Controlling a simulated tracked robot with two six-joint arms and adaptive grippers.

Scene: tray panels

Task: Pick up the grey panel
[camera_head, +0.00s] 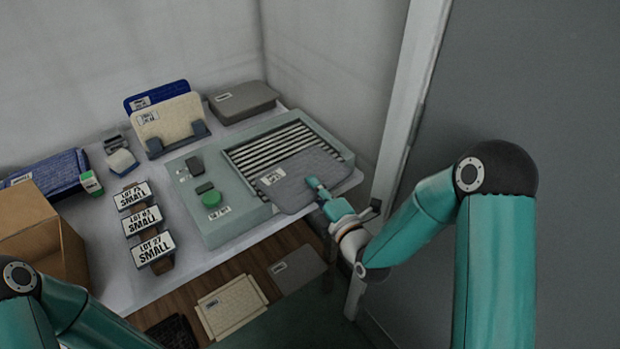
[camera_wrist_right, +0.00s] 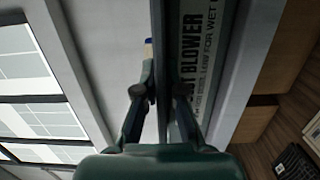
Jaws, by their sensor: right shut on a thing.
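A grey panel (camera_head: 288,187) with a white label near its left corner lies over the front part of the slatted blower unit (camera_head: 222,228) in the head view. My right gripper (camera_head: 314,186) is shut on the panel's near right edge. In the right wrist view, my right gripper (camera_wrist_right: 160,95) has its fingers close together around a thin edge, beside the blower's lettered front. Whether the panel touches the slats is hard to tell. My left arm shows at the bottom left, but its gripper is out of view.
A cream panel (camera_head: 170,120) and a blue panel (camera_head: 150,94) stand in a rack. Lot signs (camera_head: 142,220) and a cardboard box (camera_head: 38,235) are left. Cream (camera_head: 232,306) and grey (camera_head: 298,268) panels lie below the table's front edge.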

